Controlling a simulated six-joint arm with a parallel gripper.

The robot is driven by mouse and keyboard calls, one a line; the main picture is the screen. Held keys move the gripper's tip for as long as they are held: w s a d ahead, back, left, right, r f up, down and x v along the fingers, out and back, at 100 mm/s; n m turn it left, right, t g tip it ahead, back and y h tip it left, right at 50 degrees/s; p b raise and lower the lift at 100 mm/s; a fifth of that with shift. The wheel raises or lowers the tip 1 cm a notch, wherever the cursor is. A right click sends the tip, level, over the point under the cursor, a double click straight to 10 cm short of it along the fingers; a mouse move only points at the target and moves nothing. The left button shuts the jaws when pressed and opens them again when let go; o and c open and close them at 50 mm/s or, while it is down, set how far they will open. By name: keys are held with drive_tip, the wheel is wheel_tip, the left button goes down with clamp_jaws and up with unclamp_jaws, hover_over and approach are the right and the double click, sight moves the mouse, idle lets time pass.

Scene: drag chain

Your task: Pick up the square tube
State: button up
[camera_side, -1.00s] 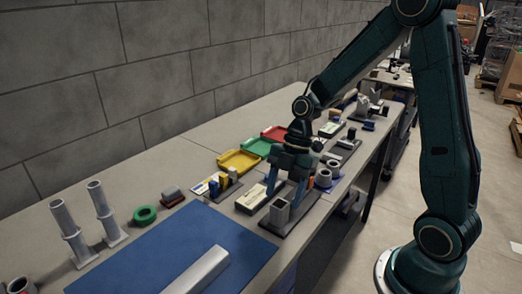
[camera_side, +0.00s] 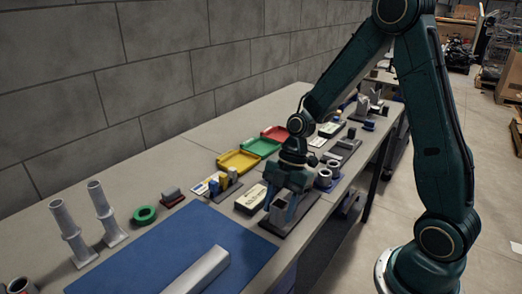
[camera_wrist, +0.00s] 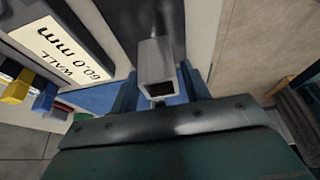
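The fingertips' lower parts are partly hidden.
A white label block (camera_side: 250,198) reading "WALL 60.0 mm" lies beside the base plate. Round tube pieces (camera_side: 323,178) stand behind it to the right. A blue mat (camera_side: 150,255) with a long pale bar (camera_side: 200,272) lies in front. Yellow, green and red trays (camera_side: 238,161) sit farther back.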

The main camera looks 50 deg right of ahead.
clamp_jaws()
drive_tip(key=shift+r, duration=0.15)
wheel_tip(320, 180, up, 20)
idle(0.7)
idle(0.5)
